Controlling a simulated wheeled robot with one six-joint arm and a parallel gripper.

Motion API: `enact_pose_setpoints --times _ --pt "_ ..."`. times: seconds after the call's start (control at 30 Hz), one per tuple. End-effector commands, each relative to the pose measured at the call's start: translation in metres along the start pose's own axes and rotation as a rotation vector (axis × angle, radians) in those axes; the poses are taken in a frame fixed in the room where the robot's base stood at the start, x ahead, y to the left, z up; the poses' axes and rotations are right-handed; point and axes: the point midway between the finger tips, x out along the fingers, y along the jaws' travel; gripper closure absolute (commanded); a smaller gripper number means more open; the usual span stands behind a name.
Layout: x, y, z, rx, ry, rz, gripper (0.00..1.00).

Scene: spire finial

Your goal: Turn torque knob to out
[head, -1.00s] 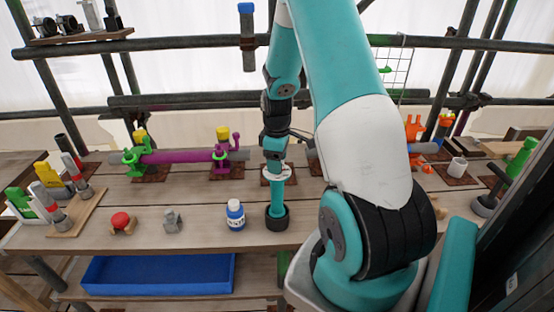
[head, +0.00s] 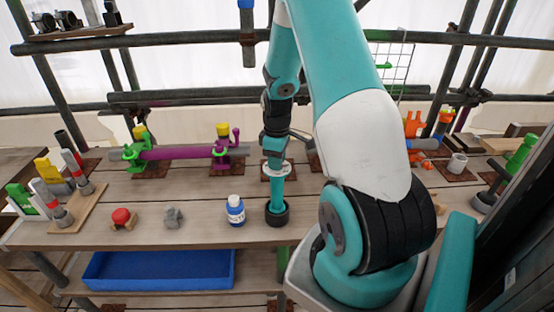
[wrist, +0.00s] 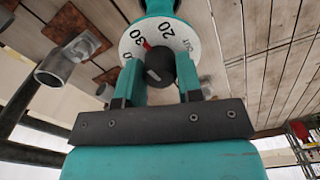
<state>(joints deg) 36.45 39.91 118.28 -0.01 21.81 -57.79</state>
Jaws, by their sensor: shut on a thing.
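A teal tool (head: 277,188) stands upright on the bench with its foot in a black round base (head: 277,212). Near its top is a white dial disc (head: 277,169), just below my gripper (head: 274,148). In the wrist view the white dial (wrist: 133,45) shows 30, 20 and OUT, with a red mark between 30 and 20, closer to 30. The black torque knob (wrist: 159,66) is at the dial's centre. My gripper (wrist: 160,80) has its two teal fingers closed on either side of the knob.
A blue-labelled bottle (head: 235,211) stands close left of the tool. A grey piece (head: 173,217) and a red-topped piece (head: 123,218) lie farther left. Green and purple clamps hold a pipe (head: 180,153) behind. A blue tray (head: 160,270) is below the bench.

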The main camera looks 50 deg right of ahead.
Motion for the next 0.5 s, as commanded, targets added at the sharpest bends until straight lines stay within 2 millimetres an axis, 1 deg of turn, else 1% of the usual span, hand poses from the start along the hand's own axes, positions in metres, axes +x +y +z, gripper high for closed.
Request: enact_pose_setpoints --times 0.27,0.5 --pt "0.0008 0.0001 -0.0001 0.163 0.0 0.0 0.9" --pt "0.0008 0.0003 -0.0002 0.385 0.001 0.001 0.9"
